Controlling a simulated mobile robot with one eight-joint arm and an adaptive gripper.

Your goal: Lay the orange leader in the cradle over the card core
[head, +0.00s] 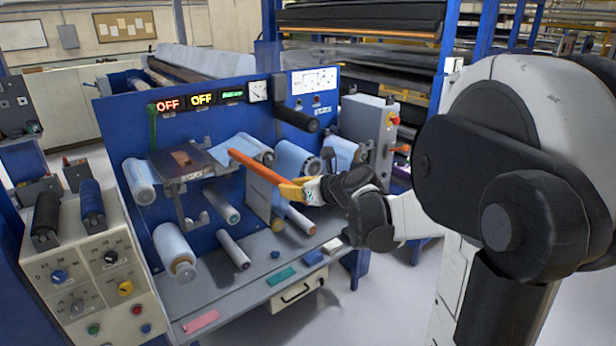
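A long orange bar, which looks like the orange leader (256,166), points up and left from my gripper (297,190). My gripper appears shut on its lower right end, beside yellow parts at the fingers. The bar is in the air in front of the blue panel, tilted, its far end near the pale film rollers. A grey bracketed platform (178,163) with a brown piece (187,156) on it is to the left of the bar's tip. I cannot tell for certain which part is the cradle or whether the brown piece is the card core.
Pale rollers (174,250) stick out from the blue panel (125,120). The grey bench (215,290) below holds a pink block (201,320), a green block (281,275) and a few small items. A control console (85,270) stands at the left.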

